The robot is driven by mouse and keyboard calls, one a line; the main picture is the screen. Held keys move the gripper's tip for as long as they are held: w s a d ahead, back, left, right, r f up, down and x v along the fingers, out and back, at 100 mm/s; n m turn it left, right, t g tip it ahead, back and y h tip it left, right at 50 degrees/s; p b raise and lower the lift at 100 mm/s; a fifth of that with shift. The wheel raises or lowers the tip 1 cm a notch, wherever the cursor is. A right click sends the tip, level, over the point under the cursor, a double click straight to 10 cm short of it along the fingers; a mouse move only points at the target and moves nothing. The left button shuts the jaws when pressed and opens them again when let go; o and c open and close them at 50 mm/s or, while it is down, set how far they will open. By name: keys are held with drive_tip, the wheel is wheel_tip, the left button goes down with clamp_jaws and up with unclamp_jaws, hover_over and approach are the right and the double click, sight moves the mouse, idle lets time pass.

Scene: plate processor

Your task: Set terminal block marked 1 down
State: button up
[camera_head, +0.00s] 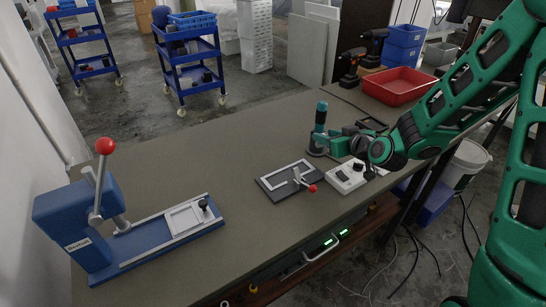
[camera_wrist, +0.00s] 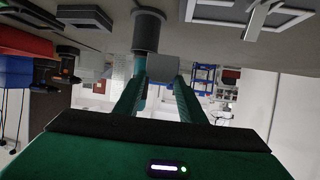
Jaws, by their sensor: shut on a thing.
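My gripper (camera_wrist: 160,82) is shut on a small grey block between its fingertips, which I take to be the terminal block (camera_wrist: 165,66). No number shows on it, and the head view does not show it clearly. In the head view my gripper (camera_head: 336,142) reaches left, low over the right part of the grey-brown workbench (camera_head: 255,135). A dark upright post with a teal top (camera_head: 320,118) stands on a round base close to the fingertips. The post's dark cylinder (camera_wrist: 148,32) also shows in the inverted wrist view; whether it touches my gripper, I cannot tell.
A dark plate with a white frame and red-knobbed clamp (camera_head: 287,181) and a white control box (camera_head: 347,176) lie nearer the front edge. A blue lever press (camera_head: 85,215) stands left, a red tray (camera_head: 398,86) back right. The bench's middle is clear.

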drive_tip(key=s+a+r+n+y, duration=0.1)
drive_tip(key=s+a, duration=0.2)
drive_tip(key=a, duration=0.5)
drive_tip(key=s+a+n+y, duration=0.1)
drive_tip(key=s+a, duration=0.1)
drive_tip(key=a, duration=0.7)
drive_tip(key=shift+g, duration=0.4)
drive_tip(key=w+d+f, duration=0.1)
drive_tip(key=w+f, duration=0.1)
drive_tip(key=w, duration=0.1)
drive_tip(key=w+d+f, duration=0.1)
drive_tip(key=w+f, duration=0.1)
drive_tip(key=w, duration=0.2)
drive_tip(key=w+d+f, duration=0.1)
drive_tip(key=w+f, duration=0.2)
drive_tip(key=w, duration=0.1)
drive_tip(key=shift+f, duration=1.95)
drive_tip(key=o, duration=1)
drive_tip(key=shift+f, duration=0.1)
